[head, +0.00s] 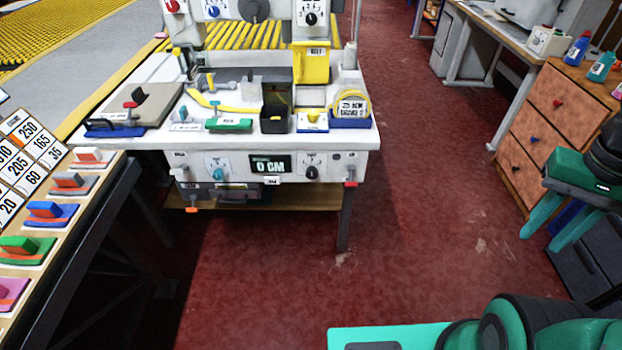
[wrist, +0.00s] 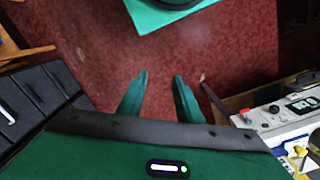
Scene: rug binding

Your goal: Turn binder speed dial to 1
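The binder (head: 270,140) is a white machine bench at the upper middle of the head view. Its front panel has a teal dial (head: 218,174) on the left, a black dial (head: 311,172) on the right and a display (head: 268,166) reading 0 CM between them. Its upper part carries a red dial (head: 173,6), a blue dial (head: 213,12) and another black dial (head: 310,18). The labels are too small to tell which is speed. My gripper (head: 541,243) is open and empty at the right, well apart from the binder; its fingers (wrist: 160,76) point over red floor in the wrist view.
A wooden drawer cabinet (head: 560,105) stands behind my gripper. At left, a long bench holds several coloured blocks, including a green one (head: 20,245), and a number board (head: 28,150). Red floor (head: 420,190) lies clear between the binder and my arm.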

